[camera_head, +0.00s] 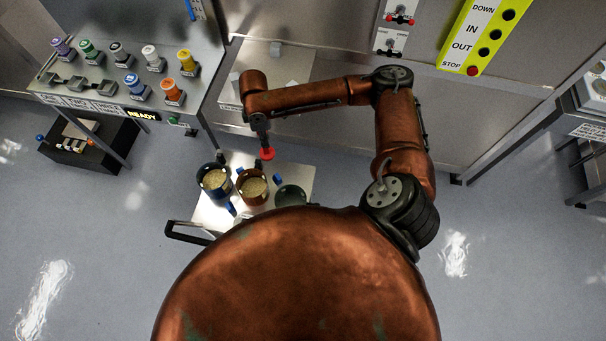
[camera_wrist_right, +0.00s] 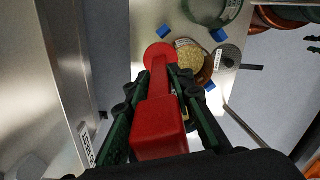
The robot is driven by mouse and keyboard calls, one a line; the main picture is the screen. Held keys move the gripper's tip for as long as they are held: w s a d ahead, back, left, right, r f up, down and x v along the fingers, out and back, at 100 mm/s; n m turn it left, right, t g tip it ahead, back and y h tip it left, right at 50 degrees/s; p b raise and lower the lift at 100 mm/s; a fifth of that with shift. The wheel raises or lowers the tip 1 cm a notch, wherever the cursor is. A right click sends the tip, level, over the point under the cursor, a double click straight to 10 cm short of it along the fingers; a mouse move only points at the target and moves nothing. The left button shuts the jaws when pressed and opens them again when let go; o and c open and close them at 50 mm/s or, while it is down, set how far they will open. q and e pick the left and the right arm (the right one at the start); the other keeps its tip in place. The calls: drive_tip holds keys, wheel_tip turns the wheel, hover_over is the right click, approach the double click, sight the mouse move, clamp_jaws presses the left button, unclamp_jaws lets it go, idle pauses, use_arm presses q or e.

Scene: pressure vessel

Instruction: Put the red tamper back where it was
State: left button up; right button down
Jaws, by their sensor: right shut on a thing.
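The red tamper (camera_wrist_right: 160,128) has a block-shaped handle and a round disc at its far end. My right gripper (camera_wrist_right: 158,85) is shut on its handle, with a finger on each side. In the head view the tamper's red disc (camera_head: 267,154) shows below my right gripper (camera_head: 261,138), at the back edge of the small cart (camera_head: 299,172). In the wrist view the disc lies just beside the brown pot of grain (camera_wrist_right: 192,62). I cannot tell whether the disc touches the cart top. My left gripper is not in view.
On the cart stand a blue pot of grain (camera_head: 215,179), the brown pot (camera_head: 253,188) and a green pot (camera_head: 290,195), with small blue blocks around them. A steel wall panel (camera_head: 340,125) stands behind. A console with coloured knobs (camera_head: 120,75) is at left.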

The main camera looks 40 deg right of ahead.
drive_tip(key=s+d+f+n+p, duration=0.4)
drive_tip(key=s+d+f+n, duration=0.3)
drive_tip(key=d+f+n, duration=0.55)
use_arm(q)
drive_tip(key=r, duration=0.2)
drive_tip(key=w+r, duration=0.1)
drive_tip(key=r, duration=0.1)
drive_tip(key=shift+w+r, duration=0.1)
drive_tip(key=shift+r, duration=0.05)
use_arm(e)
wheel_tip(320, 180, down, 10)
drive_tip(key=a+n, duration=0.2)
drive_tip(key=shift+f, duration=0.2)
drive_tip(key=c, duration=2.2)
unclamp_jaws()
drive_tip(key=shift+f, duration=0.2)
drive_tip(key=o, duration=0.5)
